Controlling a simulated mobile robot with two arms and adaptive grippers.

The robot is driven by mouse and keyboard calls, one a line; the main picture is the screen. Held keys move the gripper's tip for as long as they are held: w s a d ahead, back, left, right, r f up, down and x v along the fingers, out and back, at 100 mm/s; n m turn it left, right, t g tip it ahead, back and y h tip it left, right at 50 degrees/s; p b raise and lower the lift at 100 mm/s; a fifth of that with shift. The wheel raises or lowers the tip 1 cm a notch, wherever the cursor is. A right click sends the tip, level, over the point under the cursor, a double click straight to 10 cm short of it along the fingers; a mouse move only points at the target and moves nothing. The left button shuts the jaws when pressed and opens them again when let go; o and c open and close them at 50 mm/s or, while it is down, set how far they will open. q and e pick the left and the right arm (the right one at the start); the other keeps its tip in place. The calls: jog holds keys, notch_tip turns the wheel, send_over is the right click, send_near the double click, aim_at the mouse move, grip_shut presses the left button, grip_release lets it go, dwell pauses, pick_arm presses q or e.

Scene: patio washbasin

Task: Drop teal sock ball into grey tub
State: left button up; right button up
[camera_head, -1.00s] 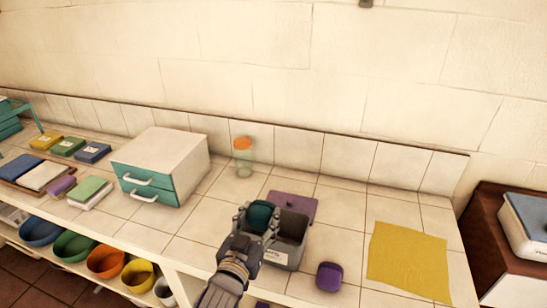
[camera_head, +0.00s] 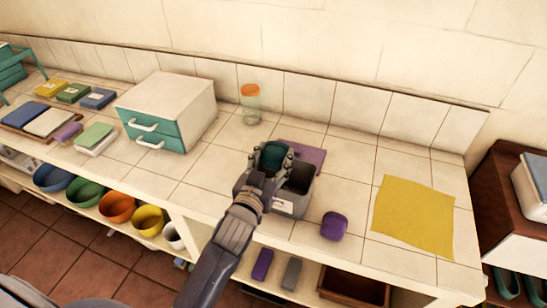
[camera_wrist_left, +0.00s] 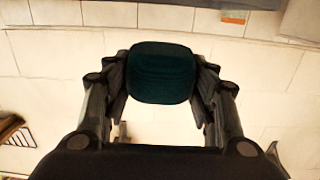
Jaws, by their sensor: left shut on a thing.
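The teal sock ball (camera_head: 273,156) is a dark teal rounded block. My left gripper (camera_head: 270,162) is shut on it and holds it at the left part of the grey tub's opening. In the left wrist view the sock ball (camera_wrist_left: 161,73) sits between the two fingers of the gripper (camera_wrist_left: 160,85). The grey tub (camera_head: 290,207) stands on the tiled counter with a white label on its front. The gripper hides its left side. The dark inside shows on the right. I cannot tell how high the ball is above the tub. My right gripper is not in view.
A purple sock ball (camera_head: 334,226) lies right of the tub. A purple flat piece (camera_head: 312,157) lies behind it. A yellow cloth (camera_head: 414,216) covers the counter's right part. A jar with an orange lid (camera_head: 250,104) and a drawer box (camera_head: 167,109) stand further back.

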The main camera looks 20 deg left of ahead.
pick_arm(q)
jog(key=shift+f, duration=0.15)
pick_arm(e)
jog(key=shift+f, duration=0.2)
pick_arm(q)
jog(key=o, duration=1)
jog(key=shift+o, duration=0.5)
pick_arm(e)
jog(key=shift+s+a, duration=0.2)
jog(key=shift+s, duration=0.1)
pick_arm(q)
jog(key=shift+s, duration=0.15)
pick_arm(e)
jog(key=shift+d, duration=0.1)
pick_arm(q)
jog(key=s, duration=1.1)
jog(key=shift+s+a+r, duration=0.25)
jog(key=shift+s+r, duration=0.05)
jog(key=shift+s, duration=0.1)
